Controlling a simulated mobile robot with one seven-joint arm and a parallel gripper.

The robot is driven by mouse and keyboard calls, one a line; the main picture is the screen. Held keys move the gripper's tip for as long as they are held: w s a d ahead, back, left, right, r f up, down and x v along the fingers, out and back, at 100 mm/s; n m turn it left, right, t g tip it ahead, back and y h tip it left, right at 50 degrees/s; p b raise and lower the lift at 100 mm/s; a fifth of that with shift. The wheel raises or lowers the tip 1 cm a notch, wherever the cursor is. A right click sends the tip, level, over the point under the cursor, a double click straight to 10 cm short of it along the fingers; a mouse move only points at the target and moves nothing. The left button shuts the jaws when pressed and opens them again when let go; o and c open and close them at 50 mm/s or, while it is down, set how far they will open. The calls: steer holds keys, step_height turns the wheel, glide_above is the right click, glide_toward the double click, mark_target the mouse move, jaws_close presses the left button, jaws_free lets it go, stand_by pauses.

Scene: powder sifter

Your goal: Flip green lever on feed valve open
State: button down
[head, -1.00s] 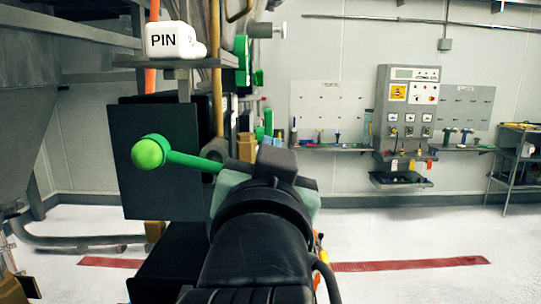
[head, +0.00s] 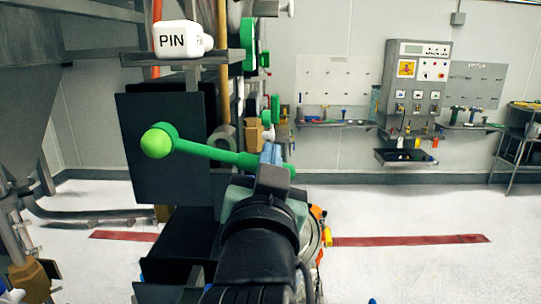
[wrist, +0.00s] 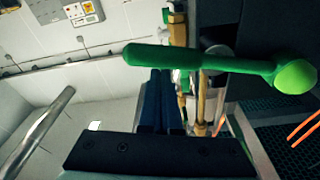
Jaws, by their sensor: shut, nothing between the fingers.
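The green lever (head: 205,150) is a long bar with a bright green ball knob (head: 157,142) at its left end. It lies nearly level, sloping slightly down to the right. My gripper (head: 271,155) is at the right part of the lever, with its fingers shut and empty. In the wrist view, the lever (wrist: 200,61) runs across just past the tips of my shut fingers (wrist: 160,75). I cannot tell whether they touch it. The valve body and the lever's pivot are not clearly visible.
A white block marked PIN (head: 178,40) sits on a grey ledge above the lever. Dark panels (head: 170,140) stand behind the knob. A tan pipe (head: 224,60) rises near the lever. A control cabinet (head: 415,80) is far off at the right, across open floor.

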steer(key=shift+m, duration=0.9)
steer(key=f+b, duration=0.1)
steer(key=f, duration=0.1)
steer(key=a+f+b, duration=0.1)
steer(key=f+b, duration=0.1)
steer(key=shift+f, duration=0.1)
steer(key=r+p, duration=0.1)
steer(key=d+r+p, duration=0.1)
steer(key=w+r+p, duration=0.1)
steer(key=r, duration=0.1)
steer(key=shift+d, duration=0.25)
steer(key=s+f+b, duration=0.1)
steer(key=s+b, duration=0.3)
steer(key=s, duration=0.6)
steer(key=shift+a+f, duration=0.15)
steer(key=shift+f, duration=0.2)
steer(key=shift+s+a+r, duration=0.1)
steer(key=shift+a, duration=0.05)
